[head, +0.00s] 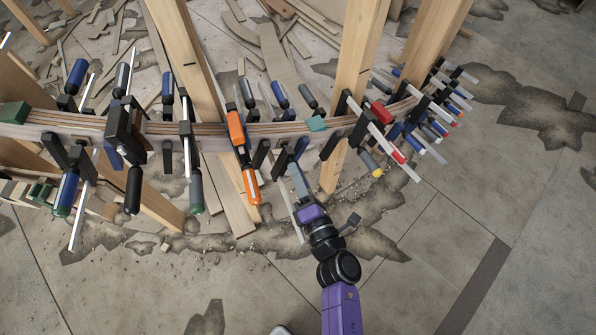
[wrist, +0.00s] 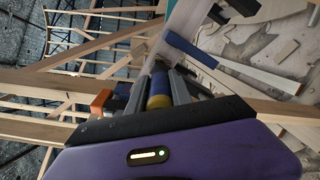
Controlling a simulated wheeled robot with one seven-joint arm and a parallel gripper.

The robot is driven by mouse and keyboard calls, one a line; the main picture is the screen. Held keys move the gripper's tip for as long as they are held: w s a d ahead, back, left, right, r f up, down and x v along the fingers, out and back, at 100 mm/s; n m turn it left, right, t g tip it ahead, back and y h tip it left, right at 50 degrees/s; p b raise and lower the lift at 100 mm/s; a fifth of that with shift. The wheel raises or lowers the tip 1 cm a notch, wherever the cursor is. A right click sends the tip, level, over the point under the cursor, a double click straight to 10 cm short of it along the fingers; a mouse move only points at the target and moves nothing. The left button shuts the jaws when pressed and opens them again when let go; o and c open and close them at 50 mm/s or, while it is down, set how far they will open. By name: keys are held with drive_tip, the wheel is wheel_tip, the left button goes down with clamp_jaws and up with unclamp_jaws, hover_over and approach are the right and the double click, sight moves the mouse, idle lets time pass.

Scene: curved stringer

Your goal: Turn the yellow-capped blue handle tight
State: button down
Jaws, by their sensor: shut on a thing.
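The yellow-capped blue handle (wrist: 159,88) stands between the fingers of my gripper (wrist: 161,84) in the wrist view, its yellow end towards the palm. My gripper is shut on it. In the head view my gripper (head: 296,178) reaches up from below to a clamp (head: 283,157) on the curved stringer (head: 215,131), just right of the orange clamp. There the handle is mostly hidden by my fingers. How tight the clamp sits cannot be told.
An orange clamp (head: 237,130) hangs close on the left; its orange part (wrist: 101,101) shows in the wrist view. Another clamp handle with a yellow end (head: 371,164) is on the right. Several clamps crowd the stringer. Wooden posts (head: 357,65) stand behind. The floor in front is open.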

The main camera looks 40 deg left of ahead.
drive_tip(key=m+p, duration=0.1)
drive_tip(key=m, duration=0.3)
drive_tip(key=shift+m+p, duration=0.3)
drive_tip(key=shift+p, duration=0.05)
drive_tip(key=m+p, duration=0.2)
drive_tip(key=m, duration=0.3)
drive_tip(key=shift+f+m, duration=0.1)
drive_tip(key=shift+m, duration=0.2)
drive_tip(key=m+p, duration=0.1)
drive_tip(key=m, duration=0.4)
drive_tip(key=shift+p, duration=0.3)
drive_tip(key=shift+s+f+m+p, duration=0.15)
drive_tip(key=shift+m+p, duration=0.5)
drive_tip(key=shift+m, duration=2.05)
drive_tip(key=c, duration=1.1)
unclamp_jaws()
drive_tip(key=shift+c, duration=0.2)
drive_tip(key=shift+d, duration=0.15)
